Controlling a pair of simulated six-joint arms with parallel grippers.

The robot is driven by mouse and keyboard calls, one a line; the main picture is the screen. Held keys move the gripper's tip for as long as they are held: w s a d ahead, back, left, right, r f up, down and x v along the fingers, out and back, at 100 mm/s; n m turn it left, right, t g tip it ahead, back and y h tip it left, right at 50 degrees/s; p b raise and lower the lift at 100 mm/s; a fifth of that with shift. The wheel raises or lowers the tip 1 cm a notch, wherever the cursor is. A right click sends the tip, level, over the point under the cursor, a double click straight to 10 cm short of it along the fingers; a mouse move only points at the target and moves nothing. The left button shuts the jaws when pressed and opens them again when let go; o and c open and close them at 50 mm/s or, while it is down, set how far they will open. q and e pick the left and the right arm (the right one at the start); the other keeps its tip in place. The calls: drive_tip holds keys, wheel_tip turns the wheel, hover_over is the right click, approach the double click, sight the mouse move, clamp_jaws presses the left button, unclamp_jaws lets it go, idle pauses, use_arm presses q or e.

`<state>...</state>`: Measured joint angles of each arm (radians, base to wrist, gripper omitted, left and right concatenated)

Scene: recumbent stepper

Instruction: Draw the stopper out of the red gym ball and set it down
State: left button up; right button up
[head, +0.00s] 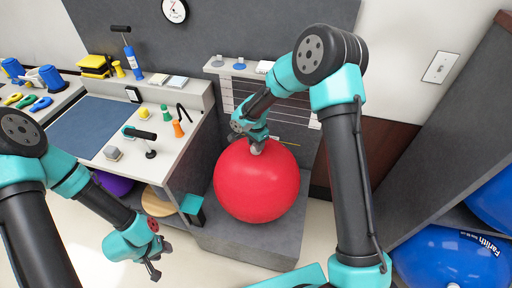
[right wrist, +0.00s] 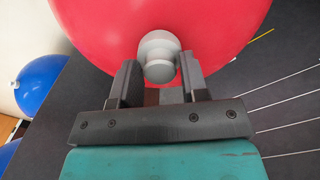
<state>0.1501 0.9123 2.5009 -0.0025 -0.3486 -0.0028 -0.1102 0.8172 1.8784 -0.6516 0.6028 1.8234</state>
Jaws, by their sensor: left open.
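The red gym ball (head: 256,181) rests on a grey platform. Its light grey stopper (head: 256,148) sits at the top of the ball; in the right wrist view the stopper (right wrist: 158,52) is a stepped round knob against the red surface. My right gripper (head: 254,138) reaches down to it from above. Its two fingers (right wrist: 160,78) stand on either side of the knob's near end, with little or no gap; whether they press on it I cannot tell. My left gripper (head: 153,262) is open and empty, low over the floor in front of the desk.
A white desk (head: 180,165) left of the ball holds a blue mat (head: 85,127), small cones, a black-handled tool (head: 146,137) and a yellow ball. Blue balls (head: 450,258) lie on a rack at right.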

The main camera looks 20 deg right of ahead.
clamp_jaws()
drive_tip(key=shift+r, duration=1.25)
idle(1.3)
drive_tip(key=shift+r, duration=1.15)
drive_tip(key=shift+r, duration=0.2)
drive_tip(key=shift+a+r, duration=0.1)
drive_tip(key=shift+r, duration=1.3)
